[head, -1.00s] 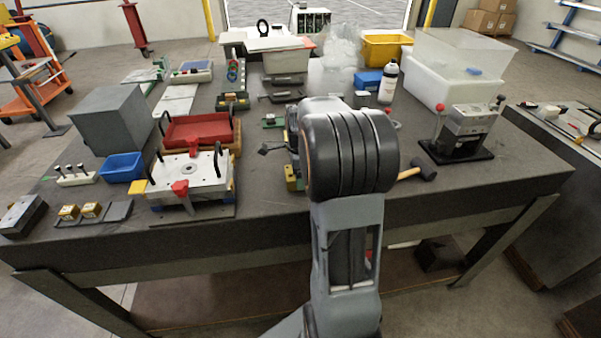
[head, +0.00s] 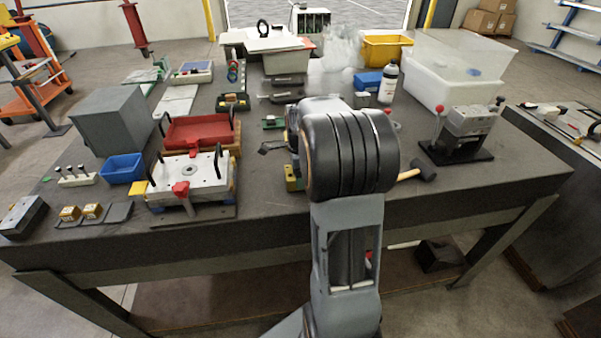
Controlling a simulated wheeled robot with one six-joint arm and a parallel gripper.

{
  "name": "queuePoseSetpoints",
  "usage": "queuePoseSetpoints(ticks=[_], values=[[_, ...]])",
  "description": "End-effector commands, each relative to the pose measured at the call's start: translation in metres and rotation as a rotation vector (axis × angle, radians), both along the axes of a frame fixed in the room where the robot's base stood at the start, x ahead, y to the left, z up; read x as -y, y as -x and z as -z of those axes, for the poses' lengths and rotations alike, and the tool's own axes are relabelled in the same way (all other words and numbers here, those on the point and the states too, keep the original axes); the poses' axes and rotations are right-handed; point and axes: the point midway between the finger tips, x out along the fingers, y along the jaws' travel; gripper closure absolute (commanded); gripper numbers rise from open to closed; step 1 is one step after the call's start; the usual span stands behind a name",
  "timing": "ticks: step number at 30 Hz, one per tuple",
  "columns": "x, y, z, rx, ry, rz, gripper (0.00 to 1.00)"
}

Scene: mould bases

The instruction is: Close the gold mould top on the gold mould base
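My arm stands in the middle of the head view and covers much of the bench behind it. My gripper is hidden behind the arm. A dark block with a gold-yellow corner (head: 294,180) shows just left of the arm. Most of it is covered, so I cannot tell whether it is the gold mould base or the gold mould top. A pale metal mould plate (head: 205,176) with black handles and a red latch lies at the front left. A red tray-like mould part (head: 198,131) with black handles sits behind it. No clearly gold mould top shows.
A blue bin (head: 122,167), a grey box (head: 110,118) and small gold blocks (head: 92,210) stand on the left. White tubs (head: 440,91) and a bottle (head: 388,82) are at the back.

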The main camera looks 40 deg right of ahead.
Motion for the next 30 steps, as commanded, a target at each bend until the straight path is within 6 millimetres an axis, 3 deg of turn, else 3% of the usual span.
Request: queuePoseSetpoints(ticks=[18,30], values=[[0.0,-0.001,-0.025,0.004,0.002,0.0,0.78],[0.0,-0.001,-0.027,0.004,0.002,0.0,0.78]])
